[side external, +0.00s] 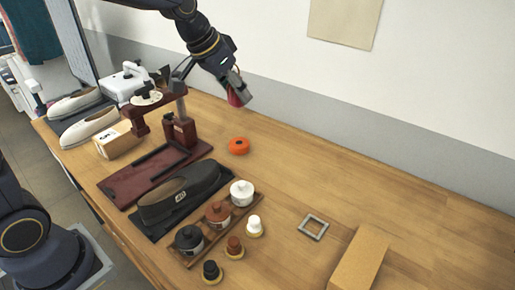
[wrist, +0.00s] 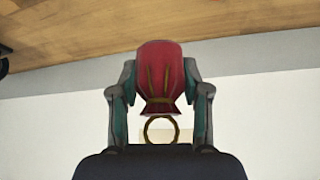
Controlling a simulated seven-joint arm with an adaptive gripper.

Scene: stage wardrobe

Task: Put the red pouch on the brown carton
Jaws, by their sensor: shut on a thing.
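My gripper (side external: 236,86) is shut on the red pouch (side external: 239,98) and holds it in the air above the back of the table. In the wrist view the pouch (wrist: 159,66) sits between both fingers of my gripper (wrist: 160,82), with its narrow tied neck and a ring-shaped loop towards the palm. A plain brown carton (side external: 360,262) lies at the front right of the table, partly cut off by the picture's lower edge. The pouch is well away from it, up and to the left.
An orange round item (side external: 238,146) lies below the pouch. A grey square frame (side external: 314,227) lies left of the carton. Lidded pots and small bottles stand near a dark shoe (side external: 180,192). A dark red stand (side external: 180,130) and a small labelled box (side external: 118,140) are left. The right table is clear.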

